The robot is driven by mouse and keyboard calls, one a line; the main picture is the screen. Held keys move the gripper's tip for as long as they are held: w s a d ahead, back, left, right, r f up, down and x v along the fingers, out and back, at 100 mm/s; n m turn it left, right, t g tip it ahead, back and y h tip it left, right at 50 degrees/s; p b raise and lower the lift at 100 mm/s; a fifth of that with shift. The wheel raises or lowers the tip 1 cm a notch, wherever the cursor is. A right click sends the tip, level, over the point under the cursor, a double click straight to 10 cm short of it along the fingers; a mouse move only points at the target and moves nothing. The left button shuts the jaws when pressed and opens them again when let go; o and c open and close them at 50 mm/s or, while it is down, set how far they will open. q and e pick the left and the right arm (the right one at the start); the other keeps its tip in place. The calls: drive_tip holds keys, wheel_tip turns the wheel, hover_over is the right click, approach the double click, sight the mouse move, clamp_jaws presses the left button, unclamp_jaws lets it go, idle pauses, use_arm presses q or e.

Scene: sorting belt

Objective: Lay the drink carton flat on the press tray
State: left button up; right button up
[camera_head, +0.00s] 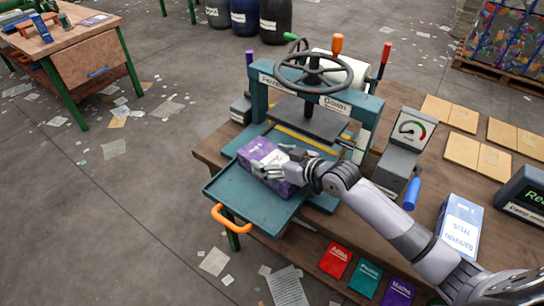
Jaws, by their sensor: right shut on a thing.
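The purple drink carton (260,154) lies on its side at the press tray (225,188), a teal tray that sticks out from the front of the press. The carton is near the middle of the tray, just in front of the press plate. Whether it rests on the tray or is slightly above it, I cannot tell. My left gripper is not in view.
The teal press (257,104) with a handwheel (313,70) stands behind the tray. A gauge box (402,150) with a blue handle stands to the right. An orange handle (231,219) fronts the tray.

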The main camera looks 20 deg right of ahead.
drive_tip(key=o, duration=1)
drive_tip(key=v, duration=1.2)
drive_tip(key=shift+f, duration=0.1)
